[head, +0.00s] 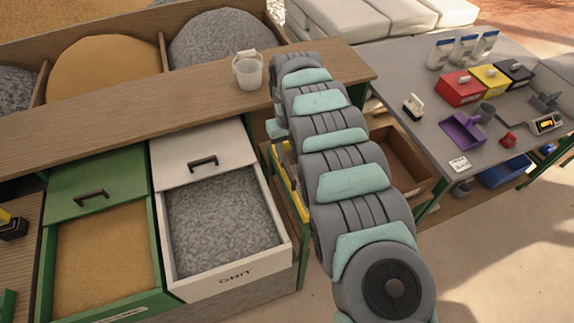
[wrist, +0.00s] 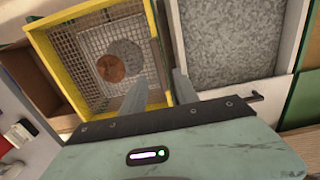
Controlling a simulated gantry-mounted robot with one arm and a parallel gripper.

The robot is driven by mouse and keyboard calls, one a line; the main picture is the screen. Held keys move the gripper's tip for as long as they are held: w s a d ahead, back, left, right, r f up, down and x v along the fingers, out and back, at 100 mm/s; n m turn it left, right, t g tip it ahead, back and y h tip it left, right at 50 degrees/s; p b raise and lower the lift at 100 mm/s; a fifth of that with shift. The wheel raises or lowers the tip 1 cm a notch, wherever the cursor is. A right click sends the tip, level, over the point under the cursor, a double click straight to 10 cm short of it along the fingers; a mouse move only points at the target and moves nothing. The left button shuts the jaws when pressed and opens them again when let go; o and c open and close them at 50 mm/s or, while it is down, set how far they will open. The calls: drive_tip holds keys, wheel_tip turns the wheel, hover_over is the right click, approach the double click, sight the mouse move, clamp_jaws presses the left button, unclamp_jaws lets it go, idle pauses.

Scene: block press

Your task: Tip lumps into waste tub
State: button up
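A yellow-rimmed sieve (wrist: 44,58) with a wire mesh floor shows in the wrist view. A round brown lump (wrist: 110,68) and a grey patch or lump (wrist: 128,54) lie inside it. In the head view a yellow edge of the sieve (head: 289,188) shows beside the grit drawer, mostly hidden by my arm. My gripper (wrist: 162,76) is at the sieve's right wall, with its fingers apart, one on each side of the rim. I cannot tell whether they press on it. No tub is clearly marked as waste. My gripper is hidden in the head view.
A white drawer of grey grit (head: 222,215) stands open left of my arm, beside a green drawer of sand (head: 105,250). A white bucket (head: 248,72) stands on the wooden shelf (head: 130,100). An open brown box (head: 408,165) and a grey table (head: 400,75) with several items are to the right.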

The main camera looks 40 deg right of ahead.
sight(288, 168)
wheel_tip(288, 168, down, 7)
drive_tip(key=shift+r, duration=0.1)
idle(0.3)
clamp_jaws()
idle(0.4)
idle(1.1)
